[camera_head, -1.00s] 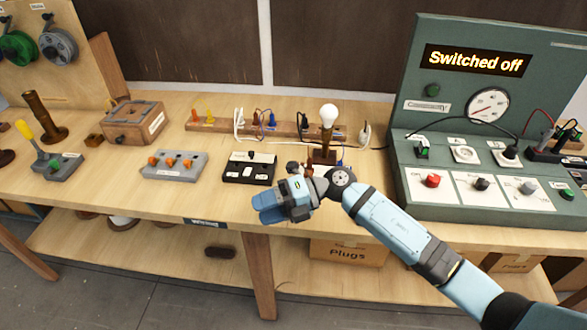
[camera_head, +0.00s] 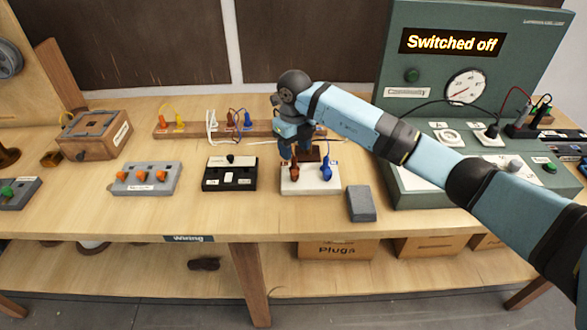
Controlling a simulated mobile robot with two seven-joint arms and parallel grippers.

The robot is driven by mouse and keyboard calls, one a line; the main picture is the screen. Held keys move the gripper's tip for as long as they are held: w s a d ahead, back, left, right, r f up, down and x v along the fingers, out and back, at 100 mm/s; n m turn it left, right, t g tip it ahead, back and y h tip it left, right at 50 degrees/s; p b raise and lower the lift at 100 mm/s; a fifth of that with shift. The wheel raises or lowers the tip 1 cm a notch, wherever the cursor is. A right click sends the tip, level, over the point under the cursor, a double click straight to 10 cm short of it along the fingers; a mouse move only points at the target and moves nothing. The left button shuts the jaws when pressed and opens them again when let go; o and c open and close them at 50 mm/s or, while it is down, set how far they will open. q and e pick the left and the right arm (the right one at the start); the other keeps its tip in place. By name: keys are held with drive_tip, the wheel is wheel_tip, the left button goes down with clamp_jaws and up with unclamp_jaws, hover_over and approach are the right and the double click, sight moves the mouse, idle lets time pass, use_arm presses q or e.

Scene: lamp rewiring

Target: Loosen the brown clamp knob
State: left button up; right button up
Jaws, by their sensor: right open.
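The brown clamp knob (camera_head: 294,172) stands upright on the left of a white block (camera_head: 310,187) near the bench's front. A blue clamp knob (camera_head: 326,170) stands to its right on the same block. My right gripper (camera_head: 294,153) is open, pointing down just behind and above the brown knob. Its fingers are small and partly hidden by its own body, so I cannot tell whether they touch the knob. The lamp bulb seen earlier is hidden behind my right arm. My left gripper is not in view.
A black switch block (camera_head: 230,174) and a grey block with orange knobs (camera_head: 145,178) stand to the left. A small grey box (camera_head: 361,204) lies to the right. The green test panel (camera_head: 420,65) reads "Switched off". The wooden bench (camera_head: 215,215) is clear along its front.

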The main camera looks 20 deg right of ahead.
sight(294, 172)
wheel_tip(294, 172, down, 8)
drive_tip(key=shift+f+p, duration=0.15)
drive_tip(key=shift+p, duration=0.15)
drive_tip(key=c, duration=0.9)
